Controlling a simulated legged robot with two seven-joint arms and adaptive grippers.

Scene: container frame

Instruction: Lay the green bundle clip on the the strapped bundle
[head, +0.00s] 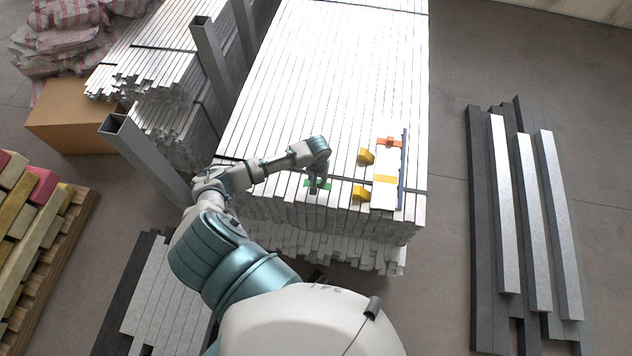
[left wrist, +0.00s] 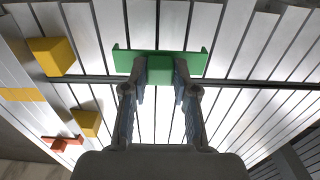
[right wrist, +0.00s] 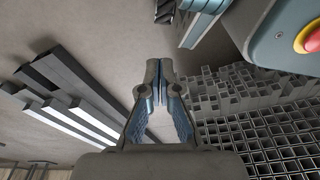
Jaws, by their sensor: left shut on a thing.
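The green bundle clip (head: 324,185) is a flat bar with a raised block in its middle. My left gripper (head: 316,189) is shut on that block; the clip also shows in the left wrist view (left wrist: 210,64). The clip is over the top near the front end of the strapped bundle (head: 310,90), a large stack of white square tubes with dark straps. I cannot tell whether the clip touches the tubes. In the left wrist view a dark strap (left wrist: 215,81) runs just beside it. My right gripper (right wrist: 160,75) is shut and empty, away from the bundle.
A grey upright post (head: 150,155) stands left. Loose grey bars (head: 522,220) lie on the floor right.

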